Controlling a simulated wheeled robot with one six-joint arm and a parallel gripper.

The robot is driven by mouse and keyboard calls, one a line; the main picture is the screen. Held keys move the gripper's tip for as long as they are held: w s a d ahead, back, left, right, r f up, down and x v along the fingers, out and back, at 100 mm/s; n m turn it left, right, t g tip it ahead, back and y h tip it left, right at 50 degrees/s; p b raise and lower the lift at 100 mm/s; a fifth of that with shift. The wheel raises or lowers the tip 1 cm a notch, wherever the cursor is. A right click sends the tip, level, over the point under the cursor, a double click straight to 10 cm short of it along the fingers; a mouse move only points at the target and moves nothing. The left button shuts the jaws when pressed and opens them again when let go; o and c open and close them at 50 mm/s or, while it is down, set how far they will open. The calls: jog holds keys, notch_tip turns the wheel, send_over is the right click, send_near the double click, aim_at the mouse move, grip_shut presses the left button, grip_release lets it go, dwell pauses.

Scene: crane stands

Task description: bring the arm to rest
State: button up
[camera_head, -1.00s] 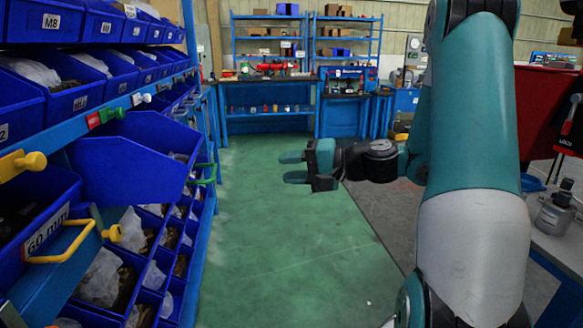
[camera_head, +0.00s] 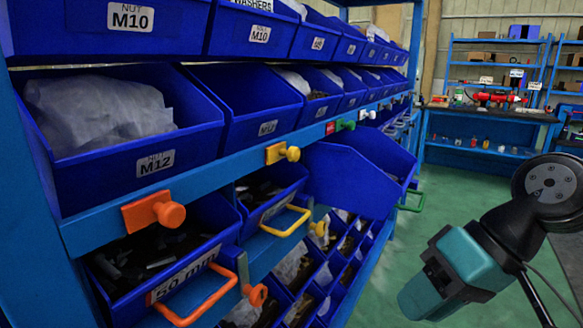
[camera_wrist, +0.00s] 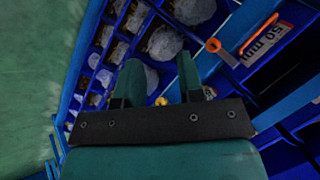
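My gripper (camera_head: 420,296) is at the lower right of the head view, over the green floor, with its teal fingers pointing down and left. It is right of the blue bin rack and apart from it. In the wrist view, my gripper (camera_wrist: 161,80) shows two teal fingers spread apart with nothing held between them; the rack's bins lie beyond them. My dark wrist and a round arm joint show at the right edge of the head view. The rest of the arm is outside the frame.
A tall rack of blue bins (camera_head: 85,192) fills the left, close by. An orange-handled drawer (camera_head: 195,290) and a yellow-handled drawer (camera_head: 285,222) sit low. One empty-looking blue bin (camera_head: 345,180) juts into the aisle. The green floor (camera_head: 450,190) is clear toward the back workbench (camera_head: 480,115).

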jog(key=s+a+r+n+h, duration=0.1)
jog(key=s+n+h, duration=0.25)
jog(key=s, duration=0.35)
notch_tip(320, 180, up, 17)
jog(key=p, duration=1.7)
jog(key=shift+a+g, duration=0.15)
jog(key=shift+g, duration=0.25)
jog(key=shift+w+y, duration=0.1)
jog(key=shift+y, duration=0.15)
jog(key=shift+a, duration=0.1)
